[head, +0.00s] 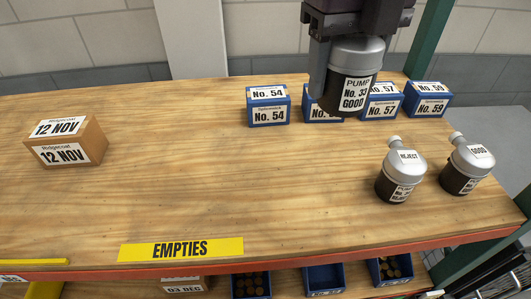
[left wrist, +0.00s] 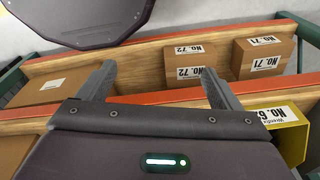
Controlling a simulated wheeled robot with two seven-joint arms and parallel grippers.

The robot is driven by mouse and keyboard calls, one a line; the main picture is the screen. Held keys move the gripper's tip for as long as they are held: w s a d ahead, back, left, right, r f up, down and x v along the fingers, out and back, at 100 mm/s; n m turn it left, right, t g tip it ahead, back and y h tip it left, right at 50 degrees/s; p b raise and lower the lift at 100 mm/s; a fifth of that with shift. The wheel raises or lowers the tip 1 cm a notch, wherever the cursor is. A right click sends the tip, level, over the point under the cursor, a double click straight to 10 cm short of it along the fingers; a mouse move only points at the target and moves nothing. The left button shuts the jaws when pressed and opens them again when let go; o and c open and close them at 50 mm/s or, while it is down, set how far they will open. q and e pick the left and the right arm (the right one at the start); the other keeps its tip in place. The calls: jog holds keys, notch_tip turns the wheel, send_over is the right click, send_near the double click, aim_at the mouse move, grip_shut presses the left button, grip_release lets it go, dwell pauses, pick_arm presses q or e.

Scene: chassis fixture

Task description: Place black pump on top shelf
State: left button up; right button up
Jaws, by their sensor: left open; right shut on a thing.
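A black pump with a silver top, labelled No. 33 or similar and GOOD (head: 352,85), is held upright in my right gripper (head: 345,60) over the back of the wooden shelf (head: 190,190). The right gripper is shut on it. The pump hides part of a blue box behind it; whether it touches the shelf I cannot tell. Two more black and silver pumps stand at the right, one tagged REJECT (head: 400,178) and one tagged GOOD (head: 466,165). My left gripper (left wrist: 158,85) shows in the left wrist view, open and empty, in front of other shelves with cartons.
Blue boxes No. 54 (head: 268,106), No. 57 (head: 381,103) and No. 59 (head: 429,100) line the back. A brown carton (head: 66,141) stands at the left. A yellow EMPTIES label (head: 180,249) marks the front edge. The shelf's middle is clear. Green posts (head: 430,35) stand at the right.

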aim_at(345, 102)
jog(key=shift+s+f, duration=0.3)
jog(key=shift+s, duration=0.25)
jog(key=shift+s+f, duration=0.25)
jog(key=shift+s, duration=0.3)
notch_tip(345, 102, down, 2)
jog(key=shift+a, duration=0.1)
jog(key=f, duration=0.5)
jog(key=w+f, duration=0.1)
jog(key=f, duration=0.9)
jog(key=shift+w+f, duration=0.15)
jog(key=shift+f, duration=0.2)
jog(key=shift+w+f, duration=0.1)
jog(key=shift+f, duration=0.4)
jog(key=o, duration=0.9)
jog(key=shift+f, duration=0.15)
jog(key=o, duration=0.5)
pick_arm(q)
jog(key=s, duration=0.2)
jog(key=shift+s+f, duration=0.1)
jog(key=shift+s, duration=0.2)
